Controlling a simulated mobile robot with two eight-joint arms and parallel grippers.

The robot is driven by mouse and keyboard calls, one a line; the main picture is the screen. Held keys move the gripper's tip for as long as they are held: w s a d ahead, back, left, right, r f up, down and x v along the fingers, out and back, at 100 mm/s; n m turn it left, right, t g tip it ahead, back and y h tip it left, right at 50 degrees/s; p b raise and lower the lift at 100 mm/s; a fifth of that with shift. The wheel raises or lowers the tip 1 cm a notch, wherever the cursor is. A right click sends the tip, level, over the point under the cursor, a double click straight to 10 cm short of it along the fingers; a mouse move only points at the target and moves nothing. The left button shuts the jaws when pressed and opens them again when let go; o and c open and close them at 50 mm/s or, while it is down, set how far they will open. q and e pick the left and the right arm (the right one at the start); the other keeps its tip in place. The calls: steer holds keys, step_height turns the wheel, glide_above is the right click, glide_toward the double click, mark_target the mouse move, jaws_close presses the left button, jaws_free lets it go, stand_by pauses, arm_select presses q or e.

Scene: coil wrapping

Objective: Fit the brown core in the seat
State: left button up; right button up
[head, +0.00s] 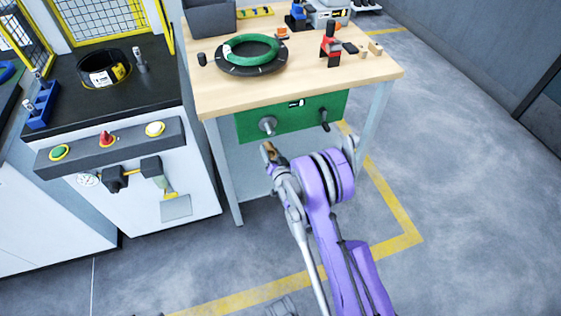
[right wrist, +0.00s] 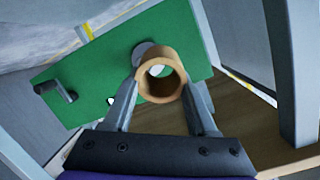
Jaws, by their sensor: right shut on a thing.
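The brown core (head: 268,150) is a short hollow tube held in my right gripper (head: 270,155). In the right wrist view the two fingers of the gripper (right wrist: 161,78) close on the core (right wrist: 158,55) from both sides, and its open end faces the camera. The likely seat is a round grey fitting (head: 267,124) on the green panel at the front of the table. In the right wrist view that fitting (right wrist: 141,50) shows partly behind the core, which hides the rest. In the head view the core is below the fitting and looks apart from it. My left gripper is not in view.
A dark crank handle (head: 324,117) sticks out of the green panel (head: 297,121), right of the fitting. The wooden table (head: 225,97) above carries a green coil (head: 252,52) and a red tool (head: 330,42). A machine with buttons (head: 110,140) stands left. Floor at right is clear.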

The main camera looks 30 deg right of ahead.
arm_select(q)
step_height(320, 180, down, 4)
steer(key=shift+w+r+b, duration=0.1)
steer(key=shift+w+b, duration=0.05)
steer(key=shift+b, duration=1.1)
arm_select(e)
steer(key=d, duration=0.1)
steer(key=s+d+t, duration=0.1)
steer(key=s+d+f+t, duration=0.1)
steer(key=shift+d, duration=0.35)
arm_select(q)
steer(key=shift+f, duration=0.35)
arm_select(e)
steer(key=shift+x, duration=2.8)
arm_select(q)
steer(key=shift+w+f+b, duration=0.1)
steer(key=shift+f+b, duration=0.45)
steer(key=shift+b, duration=0.15)
